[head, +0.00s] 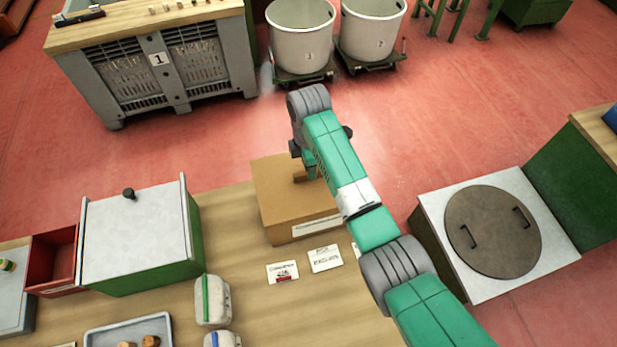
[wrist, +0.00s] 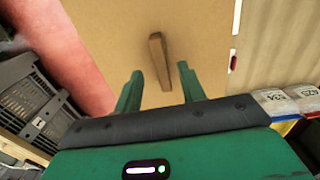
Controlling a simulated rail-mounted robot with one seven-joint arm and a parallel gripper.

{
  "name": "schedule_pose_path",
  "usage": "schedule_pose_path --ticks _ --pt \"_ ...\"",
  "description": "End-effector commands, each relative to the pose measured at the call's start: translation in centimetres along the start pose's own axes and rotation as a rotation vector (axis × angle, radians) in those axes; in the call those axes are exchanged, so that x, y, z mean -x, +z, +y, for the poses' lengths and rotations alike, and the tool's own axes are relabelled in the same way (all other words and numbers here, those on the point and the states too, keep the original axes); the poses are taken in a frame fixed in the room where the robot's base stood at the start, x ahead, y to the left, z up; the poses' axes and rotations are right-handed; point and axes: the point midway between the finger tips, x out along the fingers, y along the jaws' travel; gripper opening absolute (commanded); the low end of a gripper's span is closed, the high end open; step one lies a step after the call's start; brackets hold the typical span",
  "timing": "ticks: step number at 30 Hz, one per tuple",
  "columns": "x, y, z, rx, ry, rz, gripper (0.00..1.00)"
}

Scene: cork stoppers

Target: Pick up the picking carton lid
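The picking carton (head: 300,230) is a brown cardboard box on the wooden table in the head view. Its flat lid (head: 272,183) has a short bar handle (head: 300,176) on top. In the wrist view the lid (wrist: 205,35) fills the upper middle, with the brown handle (wrist: 157,52) standing out from it. My gripper (wrist: 160,68) is open, its two green fingers apart on either side of the handle's line. I cannot tell how far down the handle the fingertips reach. In the head view my arm covers part of the lid and hides the fingers.
Paper labels (head: 283,272) lie before the carton. A white unit with a round brown cover (head: 493,232) stands to the right.

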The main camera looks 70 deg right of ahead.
Motion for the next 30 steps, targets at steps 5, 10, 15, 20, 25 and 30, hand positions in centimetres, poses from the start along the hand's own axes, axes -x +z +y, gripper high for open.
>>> schedule_pose_path --ticks 5,10,15,20,25,30 --pt "-2.7 -0.1 -0.2 -0.001 -0.001 0.0 0.4" --pt "-3.1 -0.1 -0.2 -0.001 0.001 0.0 0.4" --pt "-3.1 -0.1 -0.2 -0.001 0.001 0.0 0.24" --pt "-3.1 -0.1 -0.2 -0.001 0.001 0.0 0.0" --pt "-3.0 -0.1 -0.1 -0.001 0.001 0.0 0.0" --pt "-2.7 -0.1 -0.1 -0.001 0.003 0.0 0.0"
